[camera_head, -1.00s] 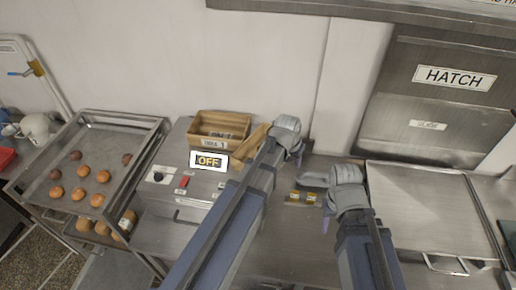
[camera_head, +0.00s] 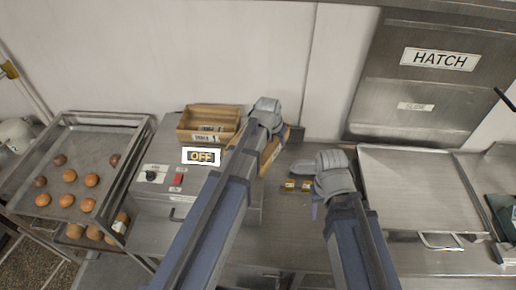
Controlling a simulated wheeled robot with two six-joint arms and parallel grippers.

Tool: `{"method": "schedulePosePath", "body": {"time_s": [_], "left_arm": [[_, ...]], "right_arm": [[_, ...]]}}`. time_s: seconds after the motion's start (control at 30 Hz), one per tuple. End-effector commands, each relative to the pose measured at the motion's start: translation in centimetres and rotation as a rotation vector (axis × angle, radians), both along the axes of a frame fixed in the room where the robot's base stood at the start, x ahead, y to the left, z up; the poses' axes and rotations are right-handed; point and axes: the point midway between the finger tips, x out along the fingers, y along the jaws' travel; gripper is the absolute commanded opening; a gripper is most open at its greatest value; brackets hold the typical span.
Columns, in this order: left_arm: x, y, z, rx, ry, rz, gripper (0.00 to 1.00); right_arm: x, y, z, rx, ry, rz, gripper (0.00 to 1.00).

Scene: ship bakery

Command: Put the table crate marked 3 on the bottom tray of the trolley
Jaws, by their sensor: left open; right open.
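A wooden crate (camera_head: 190,132) stands on the grey unit left of centre; its front label appears to end in 1. A second wooden crate (camera_head: 271,160) sits right of it, angled and mostly hidden behind my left arm; I cannot read its number. My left gripper (camera_head: 266,122) is over this second crate; its fingers are largely hidden. My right gripper (camera_head: 308,178) is open and empty above the counter, right of that crate. The trolley (camera_head: 118,150) stands at the left. Its top tray (camera_head: 88,138) holds several buns, and a lower tray below holds bread, partly hidden.
A control panel with a red switch (camera_head: 179,179) and an OFF sign (camera_head: 201,156) fronts the unit. Small yellow-labelled items (camera_head: 297,186) lie on the steel counter (camera_head: 290,230). A closed hatch (camera_head: 425,80) and a bare steel panel (camera_head: 415,190) are at the right.

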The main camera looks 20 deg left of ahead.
Motion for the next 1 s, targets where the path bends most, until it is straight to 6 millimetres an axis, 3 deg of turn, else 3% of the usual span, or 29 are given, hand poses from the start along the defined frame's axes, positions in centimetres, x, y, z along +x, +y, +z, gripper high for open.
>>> {"method": "schedulePosePath", "body": {"time_s": [0.27,0.7,1.0], "left_arm": [[0.1,-0.1,-0.8,0.0,0.0,0.0,0.42],[1.2,-0.6,-5.4,0.0,0.0,-0.001,0.42],[1.2,-0.6,-5.3,0.0,0.0,0.0,0.39]], "right_arm": [[0.0,0.0,-0.8,0.0,0.0,0.001,0.5],[0.0,0.0,-5.4,0.001,-0.002,-0.003,0.5],[0.1,0.0,-5.3,0.001,-0.003,-0.003,0.5]]}}
